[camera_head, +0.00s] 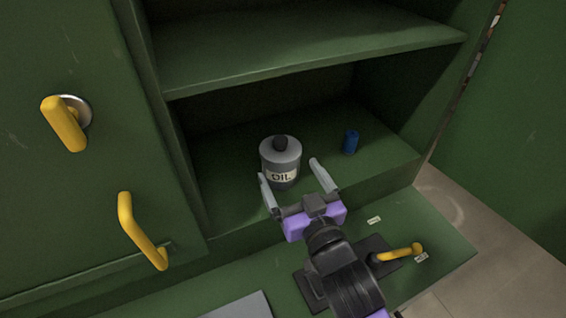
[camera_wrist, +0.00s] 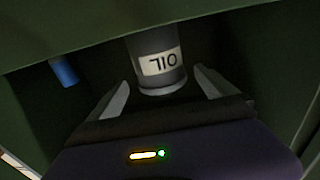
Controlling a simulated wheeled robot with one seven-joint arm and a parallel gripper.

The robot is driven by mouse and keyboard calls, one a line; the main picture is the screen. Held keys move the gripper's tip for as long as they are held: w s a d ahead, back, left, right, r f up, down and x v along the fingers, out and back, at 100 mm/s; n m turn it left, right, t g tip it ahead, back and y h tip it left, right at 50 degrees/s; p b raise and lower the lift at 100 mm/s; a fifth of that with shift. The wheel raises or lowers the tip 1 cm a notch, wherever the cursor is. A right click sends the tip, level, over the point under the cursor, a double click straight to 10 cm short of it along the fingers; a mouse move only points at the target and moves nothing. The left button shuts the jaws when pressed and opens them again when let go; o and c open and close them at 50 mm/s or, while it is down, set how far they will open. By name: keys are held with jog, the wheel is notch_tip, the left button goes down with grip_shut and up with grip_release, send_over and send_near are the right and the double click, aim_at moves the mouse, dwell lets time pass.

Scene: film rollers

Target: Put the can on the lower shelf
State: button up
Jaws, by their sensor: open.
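A grey can (camera_head: 281,160) with a dark cap and a label reading "OIL" stands upright on the lower shelf (camera_head: 226,199) of the green cabinet. My gripper (camera_head: 291,178) is open in front of it, with a finger on either side of the can's near part. In the wrist view the can (camera_wrist: 158,62) appears between the two spread fingertips (camera_wrist: 162,88), with gaps at both sides and the fingers not closed on it. The can's top is cut off in the wrist view.
A small blue cylinder (camera_head: 350,142) stands on the lower shelf to the right of the can. The upper shelf (camera_head: 310,58) overhangs this compartment. Yellow handles (camera_head: 143,232) stick out at the left, and another yellow handle (camera_head: 400,253) lies below, right of my arm.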

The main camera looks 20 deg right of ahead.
jog(key=shift+s+a, duration=0.1)
jog(key=shift+s, duration=1.3)
jog(key=shift+n+g+y, duration=0.5)
jog(key=shift+g+y, duration=0.2)
jog(key=shift+g, duration=0.2)
jog(key=s+f, duration=0.2)
jog(key=s, duration=0.3)
jog(key=s+f, duration=0.3)
jog(key=s, duration=0.2)
jog(key=s+f, duration=0.3)
jog(key=s, duration=0.3)
jog(key=shift+a+f, duration=0.1)
jog(key=shift+a, duration=0.1)
jog(key=s+g, duration=0.1)
jog(key=s, duration=1.4)
jog(key=shift+s+d+r, duration=0.4)
jog(key=shift+r, duration=0.05)
